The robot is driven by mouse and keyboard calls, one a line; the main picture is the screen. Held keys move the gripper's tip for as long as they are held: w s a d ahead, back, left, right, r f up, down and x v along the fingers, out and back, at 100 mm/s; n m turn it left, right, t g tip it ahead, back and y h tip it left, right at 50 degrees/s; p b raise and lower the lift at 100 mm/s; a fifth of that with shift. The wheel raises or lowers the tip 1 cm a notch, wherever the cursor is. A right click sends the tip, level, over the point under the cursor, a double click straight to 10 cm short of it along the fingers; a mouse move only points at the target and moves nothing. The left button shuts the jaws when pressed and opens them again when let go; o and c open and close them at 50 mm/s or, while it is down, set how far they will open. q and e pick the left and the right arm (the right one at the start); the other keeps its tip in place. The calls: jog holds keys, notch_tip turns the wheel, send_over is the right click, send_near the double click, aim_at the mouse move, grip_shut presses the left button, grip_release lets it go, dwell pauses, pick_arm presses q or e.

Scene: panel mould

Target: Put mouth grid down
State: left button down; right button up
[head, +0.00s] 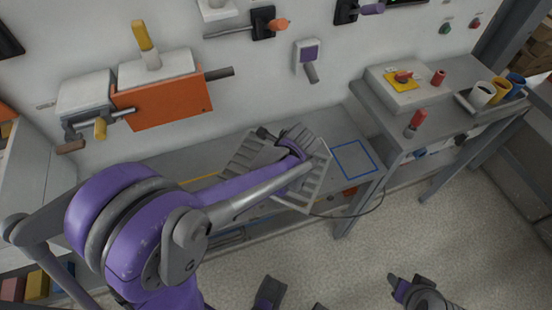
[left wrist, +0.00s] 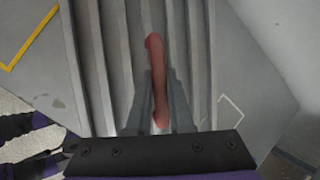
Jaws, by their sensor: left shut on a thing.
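The mouth grid (head: 318,172) is a grey slatted panel at the middle of the low bench in the head view. Its parallel ribs (left wrist: 118,60) fill the middle of the left wrist view, and a red handle (left wrist: 156,70) stands out over them. My left gripper (head: 288,143) is over the grid, with its fingers (left wrist: 158,100) shut on the red handle. My arm and gripper hide part of the grid in the head view. I cannot tell whether the grid touches the bench.
The grey bench (head: 240,146) has a blue outlined square (head: 352,158) right of the grid, which looks empty. A yellow corner line (left wrist: 28,42) is at the left in the wrist view. A higher table (head: 440,118) with a switch box (head: 398,88) stands at the right. A cable runs by the bench front.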

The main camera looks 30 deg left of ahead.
pick_arm(q)
jog(key=shift+f, duration=0.15)
jog(key=c, duration=0.8)
grip_release()
